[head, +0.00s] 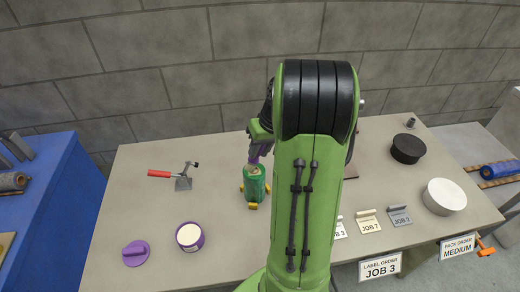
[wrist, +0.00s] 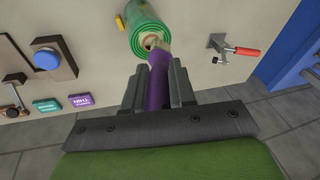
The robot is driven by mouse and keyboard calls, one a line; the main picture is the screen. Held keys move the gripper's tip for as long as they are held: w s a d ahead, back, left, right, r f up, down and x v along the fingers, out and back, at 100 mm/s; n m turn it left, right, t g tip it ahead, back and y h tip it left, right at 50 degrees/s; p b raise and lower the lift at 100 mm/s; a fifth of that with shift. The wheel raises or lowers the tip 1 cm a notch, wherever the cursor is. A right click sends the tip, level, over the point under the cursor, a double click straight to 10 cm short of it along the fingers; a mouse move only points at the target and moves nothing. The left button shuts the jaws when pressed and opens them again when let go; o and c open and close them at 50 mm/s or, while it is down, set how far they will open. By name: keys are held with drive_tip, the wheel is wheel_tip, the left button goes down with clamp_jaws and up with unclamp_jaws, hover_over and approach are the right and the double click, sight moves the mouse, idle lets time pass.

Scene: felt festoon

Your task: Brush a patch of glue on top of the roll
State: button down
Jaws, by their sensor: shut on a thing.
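The green roll (head: 255,188) stands upright on the table, with yellow blocks at its foot. In the wrist view its spiral end (wrist: 150,24) faces the camera. My gripper (head: 257,140) is above the roll, shut on the purple handle of a brush (head: 255,158). In the wrist view the handle (wrist: 158,85) sits between the fingers, and the pale bristles are at the roll's top end, seemingly touching it. I cannot tell whether glue lies under them. An open purple pot (head: 189,237) with cream contents stands at the front left.
A purple lid-like piece (head: 136,253) lies left of the pot. A red-handled clamp (head: 180,178) lies left of the roll. A black disc (head: 407,148), a white cylinder (head: 444,196) and label stamps (head: 368,221) are to the right. The table between roll and clamp is clear.

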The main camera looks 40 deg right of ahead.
drive_tip(key=shift+w, duration=0.1)
drive_tip(key=shift+d, duration=0.1)
drive_tip(key=shift+s+a, duration=0.4)
drive_tip(key=shift+s, duration=0.15)
idle(1.4)
